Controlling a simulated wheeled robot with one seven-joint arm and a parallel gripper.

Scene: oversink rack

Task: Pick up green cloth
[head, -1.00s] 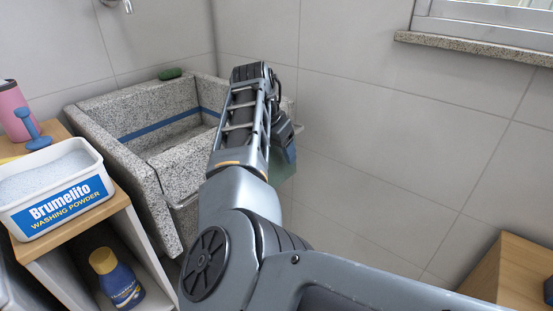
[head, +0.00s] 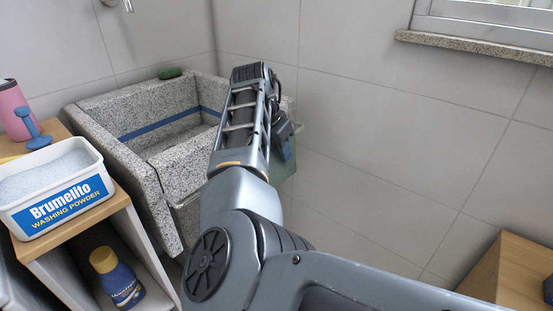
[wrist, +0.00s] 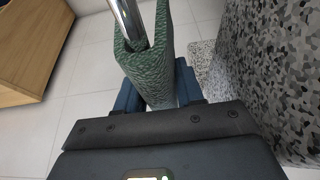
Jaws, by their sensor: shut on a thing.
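The green cloth (wrist: 148,72) has a ribbed texture and hangs over a metal bar (wrist: 128,22) in the wrist view. My gripper (wrist: 160,88) is shut on the cloth, with its blue fingers on either side of it. In the head view a small part of the green cloth (head: 285,171) shows below my gripper (head: 284,150), beside the sink's right side. My arm hides most of the cloth and the fingertips there.
A speckled stone sink (head: 150,200) stands left of my arm, with a green object (head: 170,73) on its back rim. A washing powder tub (head: 60,200) sits on a wooden shelf unit at left. A wooden cabinet (head: 515,275) is at lower right.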

